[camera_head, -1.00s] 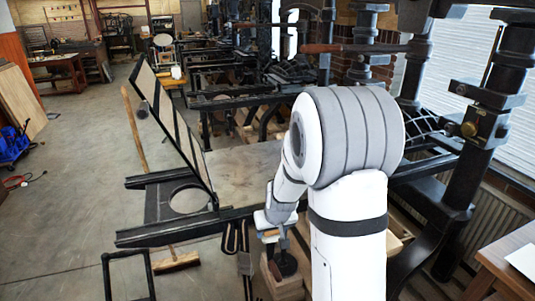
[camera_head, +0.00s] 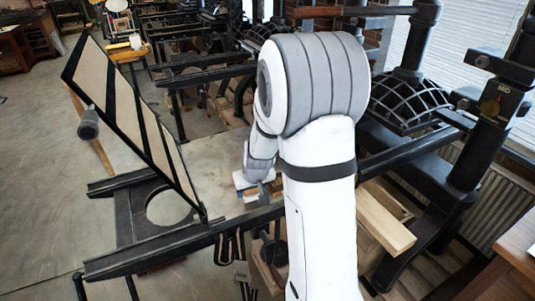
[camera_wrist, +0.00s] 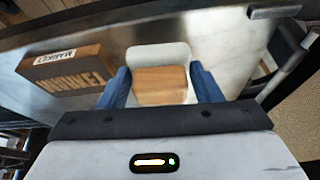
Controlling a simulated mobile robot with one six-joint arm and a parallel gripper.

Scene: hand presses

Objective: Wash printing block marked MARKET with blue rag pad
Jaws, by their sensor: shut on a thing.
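The printing block marked MARKET (camera_wrist: 68,75) is a brown wooden block at the left in the wrist view, with a white label on top and raised letters on its side. It lies on the pale press bed (camera_wrist: 225,40). My gripper (camera_wrist: 160,80) has blue fingers shut on a pad with a wooden top (camera_wrist: 160,86) and a pale, rounded base. The rag's blue colour is not clear. The pad is to the right of the block, apart from it. In the head view my gripper (camera_head: 252,182) is over the press bed (camera_head: 212,170); the block cannot be made out there.
The press's hinged frame (camera_head: 135,115) stands raised and tilted at the left of the bed. Black rails (camera_head: 180,240) run along the front edge. The heavy press column (camera_head: 490,110) stands at the right. A wooden box (camera_head: 265,270) is in front of the bed.

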